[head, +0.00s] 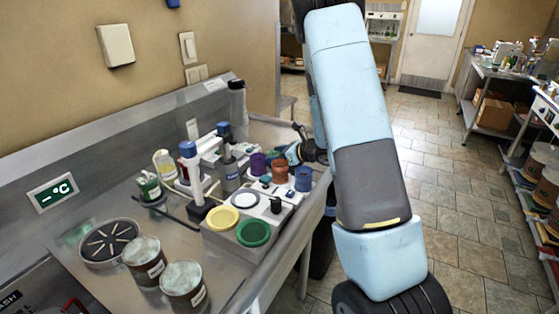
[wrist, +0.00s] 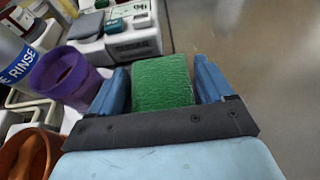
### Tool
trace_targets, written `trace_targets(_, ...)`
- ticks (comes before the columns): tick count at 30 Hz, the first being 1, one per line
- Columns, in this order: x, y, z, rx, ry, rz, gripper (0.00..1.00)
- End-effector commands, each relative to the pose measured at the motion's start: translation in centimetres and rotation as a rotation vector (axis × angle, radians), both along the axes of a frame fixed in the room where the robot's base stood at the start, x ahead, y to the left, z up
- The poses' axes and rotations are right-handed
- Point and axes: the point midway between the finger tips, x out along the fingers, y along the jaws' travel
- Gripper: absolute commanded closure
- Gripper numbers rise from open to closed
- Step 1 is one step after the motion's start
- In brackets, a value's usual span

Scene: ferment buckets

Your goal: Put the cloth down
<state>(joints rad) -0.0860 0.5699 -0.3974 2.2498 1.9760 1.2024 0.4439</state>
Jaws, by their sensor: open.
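A green, rough-textured cloth (wrist: 163,85) shows in the wrist view as a block-like piece between the two blue fingers of my gripper (wrist: 162,62). My gripper is open, with a finger on either side of the cloth. I cannot tell whether either finger touches it, or what lies under it. In the head view my gripper (head: 296,152) is partly hidden behind my arm, at the right edge of the steel bench (head: 110,205), just beyond the coloured cups. I cannot make out the cloth there.
Close to my gripper stand a purple cup (wrist: 65,75), an orange-brown cup (wrist: 30,155) and a bottle marked RINSE (wrist: 15,62). A grey unit with yellow and green discs (head: 237,236) and two cloth-topped buckets (head: 184,287) stand nearer. Tiled floor (head: 450,215) is clear on the right.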

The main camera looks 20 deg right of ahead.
Motion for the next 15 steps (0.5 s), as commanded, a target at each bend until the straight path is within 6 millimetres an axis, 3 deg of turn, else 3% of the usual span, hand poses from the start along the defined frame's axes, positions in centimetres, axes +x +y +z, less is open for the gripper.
trace_targets(4, 0.00, 0.00, 0.01, 0.000, 0.000, 0.000, 0.20)
trace_targets(15, -0.02, 0.03, 0.02, 0.000, 0.000, 0.001, 0.56)
